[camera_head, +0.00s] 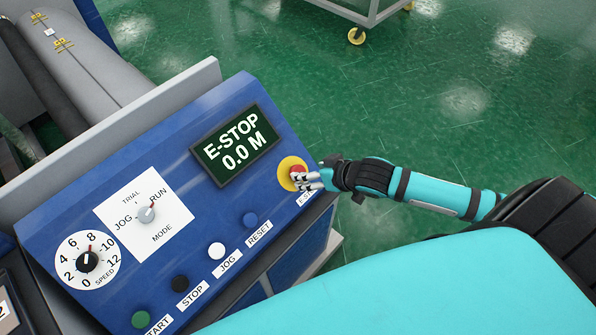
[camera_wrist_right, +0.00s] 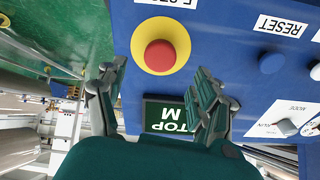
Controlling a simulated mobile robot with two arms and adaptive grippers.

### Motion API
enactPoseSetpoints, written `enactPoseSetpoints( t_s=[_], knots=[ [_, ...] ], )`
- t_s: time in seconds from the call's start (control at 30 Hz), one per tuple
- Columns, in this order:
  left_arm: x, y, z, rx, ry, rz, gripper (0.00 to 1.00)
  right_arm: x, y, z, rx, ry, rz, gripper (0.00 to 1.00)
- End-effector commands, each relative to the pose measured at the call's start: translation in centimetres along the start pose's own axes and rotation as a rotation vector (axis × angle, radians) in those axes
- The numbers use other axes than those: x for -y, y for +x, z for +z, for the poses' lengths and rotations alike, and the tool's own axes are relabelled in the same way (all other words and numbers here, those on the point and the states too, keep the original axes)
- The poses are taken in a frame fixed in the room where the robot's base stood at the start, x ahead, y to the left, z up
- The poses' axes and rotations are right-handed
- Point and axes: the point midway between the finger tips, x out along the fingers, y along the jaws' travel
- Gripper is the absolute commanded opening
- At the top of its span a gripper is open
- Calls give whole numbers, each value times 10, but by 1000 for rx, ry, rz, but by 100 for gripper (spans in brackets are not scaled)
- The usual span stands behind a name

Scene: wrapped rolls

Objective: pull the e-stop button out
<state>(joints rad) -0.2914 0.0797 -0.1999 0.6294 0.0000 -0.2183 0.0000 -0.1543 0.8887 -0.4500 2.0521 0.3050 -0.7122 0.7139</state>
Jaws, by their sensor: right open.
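The red e-stop button (camera_head: 298,172) sits on a yellow disc (camera_head: 287,166) at the right end of the blue control panel (camera_head: 180,262). In the right wrist view the red button (camera_wrist_right: 160,56) is fully visible, beyond and between my fingertips. My right gripper (camera_head: 308,180) reaches in from the right and partly covers the button in the head view. In the right wrist view its fingers (camera_wrist_right: 155,85) are spread apart with nothing between them. Contact with the button cannot be told. The display (camera_head: 235,145) reads "E-STOP 0.0 M". My left gripper is not in view.
The panel also carries a blue RESET button (camera_head: 250,220), a white JOG button (camera_head: 216,250), a black STOP button (camera_head: 180,283), a green button (camera_head: 141,319), a mode knob (camera_head: 147,214) and a speed dial (camera_head: 87,261). Open green floor (camera_head: 470,100) lies beyond. A wheeled cart (camera_head: 370,12) stands at the top.

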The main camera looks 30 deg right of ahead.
Motion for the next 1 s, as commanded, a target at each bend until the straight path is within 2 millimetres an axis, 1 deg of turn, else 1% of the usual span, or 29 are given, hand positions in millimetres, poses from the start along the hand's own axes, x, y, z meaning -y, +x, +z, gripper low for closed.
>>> enactPoseSetpoints(
  t_s=[0.03, 0.1, 0.2, 0.33, 0.5, 0.77, 0.8, 0.83, 1.0],
  knots=[
    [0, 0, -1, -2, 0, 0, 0, 0, 12, -1, -2, 2, 0, 68],
    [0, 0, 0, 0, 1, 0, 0, 0, 26, -1, -1, 2, 1, 68],
    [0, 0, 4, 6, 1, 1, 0, 0, 44, -1, -1, 1, 0, 68],
    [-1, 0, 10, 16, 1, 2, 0, 0, 62, -1, -1, 0, 1, 68],
    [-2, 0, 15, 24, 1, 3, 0, 0, 73, 0, 0, -1, 1, 68],
    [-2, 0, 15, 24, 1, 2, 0, 0, 74, 0, 1, -1, 0, 68],
    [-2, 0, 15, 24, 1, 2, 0, 0, 74, 0, 1, -1, 0, 67],
    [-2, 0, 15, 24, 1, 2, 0, 0, 74, 0, 1, -1, 0, 63],
    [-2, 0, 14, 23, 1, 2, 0, 0, 74, 0, 1, -1, 1, 41]
  ],
)
